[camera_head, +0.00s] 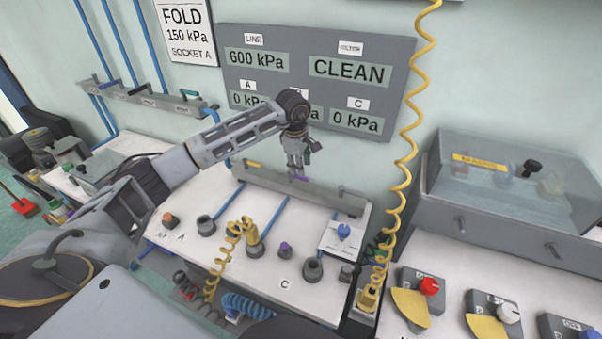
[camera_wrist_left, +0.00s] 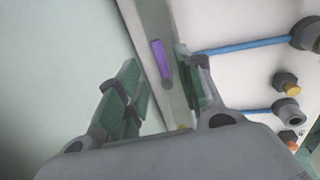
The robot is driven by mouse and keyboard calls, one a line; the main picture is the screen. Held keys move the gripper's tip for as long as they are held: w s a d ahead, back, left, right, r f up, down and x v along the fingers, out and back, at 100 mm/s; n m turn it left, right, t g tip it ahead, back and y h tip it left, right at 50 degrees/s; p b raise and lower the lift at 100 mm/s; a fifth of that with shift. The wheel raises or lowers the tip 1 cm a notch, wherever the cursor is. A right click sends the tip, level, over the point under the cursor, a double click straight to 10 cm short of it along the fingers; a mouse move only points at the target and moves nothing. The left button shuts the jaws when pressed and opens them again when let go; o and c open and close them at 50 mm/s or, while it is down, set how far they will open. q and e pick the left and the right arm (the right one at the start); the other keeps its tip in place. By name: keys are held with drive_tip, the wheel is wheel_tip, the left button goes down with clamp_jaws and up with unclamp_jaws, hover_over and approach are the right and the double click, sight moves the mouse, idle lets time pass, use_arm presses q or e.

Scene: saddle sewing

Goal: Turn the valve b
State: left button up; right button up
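My left gripper (camera_head: 302,158) reaches over the back rail (camera_head: 322,196) of the white bench, below the grey display panel. A small purple lever (camera_head: 301,179) shows on that rail just under the gripper; I see no letter beside it, so I cannot tell for sure that it is valve b. In the left wrist view the purple lever (camera_wrist_left: 161,60) lies beyond the gap between two green-padded fingers, which are apart with nothing between them. I cannot tell whether a finger touches the lever. My right gripper is not in view.
The display panel (camera_head: 397,55) is close behind the gripper, its B reading partly hidden by my arm. A yellow coiled hose (camera_head: 409,150) hangs to the right. Sockets and a yellow-hosed plug (camera_head: 254,245) stand on the bench. A clear-lidded box (camera_head: 480,205) is at right.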

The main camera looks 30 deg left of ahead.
use_arm(q)
drive_tip(key=shift+w+f+p, duration=0.1)
drive_tip(key=shift+w+f, duration=0.1)
drive_tip(key=shift+f, duration=0.7)
drive_tip(key=shift+w+f+p, duration=0.15)
drive_tip(key=shift+f, duration=0.7)
drive_tip(key=shift+w+f+p, duration=0.1)
drive_tip(key=shift+w+f, duration=0.1)
drive_tip(key=shift+f, duration=0.7)
clamp_jaws()
